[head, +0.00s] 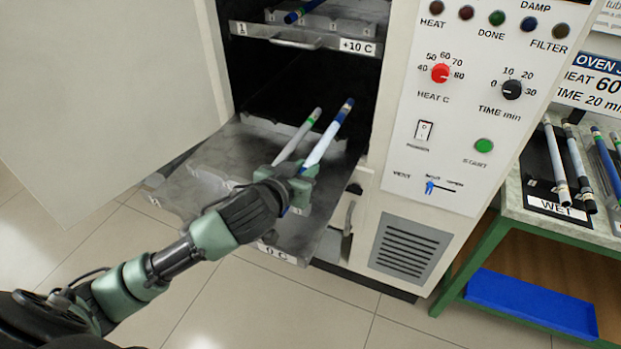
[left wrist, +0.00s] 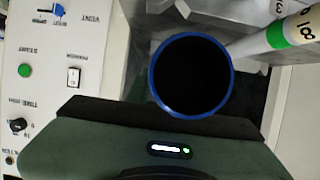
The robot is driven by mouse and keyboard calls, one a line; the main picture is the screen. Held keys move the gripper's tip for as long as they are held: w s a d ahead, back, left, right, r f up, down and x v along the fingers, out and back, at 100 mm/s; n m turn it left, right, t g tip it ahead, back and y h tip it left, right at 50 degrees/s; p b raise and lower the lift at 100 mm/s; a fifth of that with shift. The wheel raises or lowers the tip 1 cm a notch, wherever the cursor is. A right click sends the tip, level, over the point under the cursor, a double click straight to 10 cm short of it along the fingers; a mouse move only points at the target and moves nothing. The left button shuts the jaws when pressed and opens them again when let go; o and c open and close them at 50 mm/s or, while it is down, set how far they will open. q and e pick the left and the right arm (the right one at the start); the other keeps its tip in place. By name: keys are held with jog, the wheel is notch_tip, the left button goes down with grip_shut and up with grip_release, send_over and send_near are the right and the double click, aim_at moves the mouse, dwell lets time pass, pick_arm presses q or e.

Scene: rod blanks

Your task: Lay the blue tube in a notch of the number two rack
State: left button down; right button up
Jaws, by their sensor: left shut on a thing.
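The blue tube (head: 325,140), white with a blue end, is in my left gripper (head: 293,183), which is shut around its near part. In the left wrist view its open, blue-rimmed end (left wrist: 191,75) faces the camera. The tube points up and to the right over the pulled-out lower rack (head: 205,175). I cannot tell whether it touches a notch. A green-banded tube (head: 296,137) lies just left of it on that rack; its end also shows in the left wrist view (left wrist: 277,36). The rack's front label reads "0 C"; its number is unreadable. My right gripper is out of view.
An upper rack (head: 300,38), marked 1 and +10 C, holds a dark blue tube (head: 304,11). The open oven door (head: 110,90) stands left, the control panel (head: 475,100) right. A bench at right has several tubes on a mat marked WET (head: 537,185).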

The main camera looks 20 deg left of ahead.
pick_arm(q)
jog(key=shift+f, duration=0.85)
notch_tip(320, 180, down, 3)
jog(key=shift+f, duration=0.35)
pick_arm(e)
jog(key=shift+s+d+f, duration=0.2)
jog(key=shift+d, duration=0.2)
pick_arm(q)
jog(key=shift+f+b, duration=0.2)
jog(key=shift+b, duration=0.1)
jog(key=c, duration=1.2)
grip_release()
jog(key=shift+c, duration=0.2)
jog(key=shift+r, duration=0.1)
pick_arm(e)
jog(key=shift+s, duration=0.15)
pick_arm(q)
jog(key=shift+r, duration=0.1)
